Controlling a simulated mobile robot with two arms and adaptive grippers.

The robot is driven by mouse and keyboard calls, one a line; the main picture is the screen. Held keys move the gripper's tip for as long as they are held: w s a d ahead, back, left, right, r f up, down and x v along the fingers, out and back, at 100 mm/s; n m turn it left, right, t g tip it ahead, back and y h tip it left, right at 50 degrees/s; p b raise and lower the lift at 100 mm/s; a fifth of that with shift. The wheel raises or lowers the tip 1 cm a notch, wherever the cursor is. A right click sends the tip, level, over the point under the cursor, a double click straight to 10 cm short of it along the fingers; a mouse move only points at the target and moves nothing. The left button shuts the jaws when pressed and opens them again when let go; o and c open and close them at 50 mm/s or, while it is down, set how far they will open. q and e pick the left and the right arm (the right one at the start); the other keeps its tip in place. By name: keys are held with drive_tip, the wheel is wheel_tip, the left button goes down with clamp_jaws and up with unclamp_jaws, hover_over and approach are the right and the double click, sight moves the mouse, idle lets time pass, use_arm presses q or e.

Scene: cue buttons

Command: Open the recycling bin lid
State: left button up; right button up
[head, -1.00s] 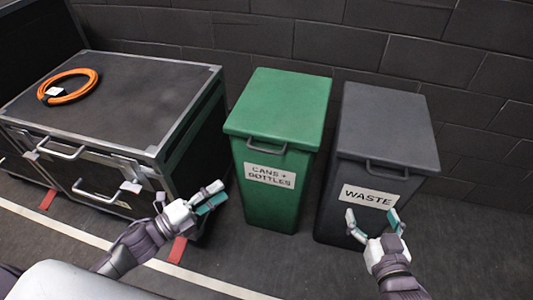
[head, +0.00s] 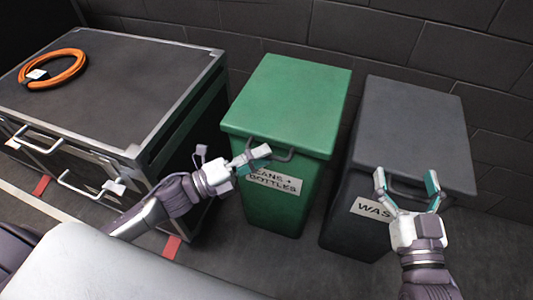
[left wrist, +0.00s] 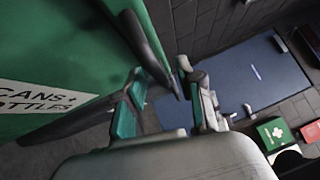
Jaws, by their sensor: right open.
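The green recycling bin (head: 270,203), labelled "CANS + BOTTLES", stands upright with its green lid (head: 290,100) closed. A dark handle (head: 285,155) sits on the lid's front edge; it also shows close up in the left wrist view (left wrist: 144,42). My left gripper (head: 252,160) is at the left part of this handle, fingers apart; in the left wrist view its fingertips (left wrist: 162,72) lie around the handle's near end. I cannot tell whether they touch it. My right gripper (head: 408,187) is open and empty in front of the grey waste bin.
The grey "WASTE" bin (head: 410,120) stands right of the green bin with a narrow gap between. A black case (head: 130,80) with an orange cable coil (head: 55,68) on top stands at the left. A dark block wall (head: 440,45) is close behind the bins.

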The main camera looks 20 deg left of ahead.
use_arm(q)
drive_tip(key=shift+x, duration=0.8)
clamp_jaws()
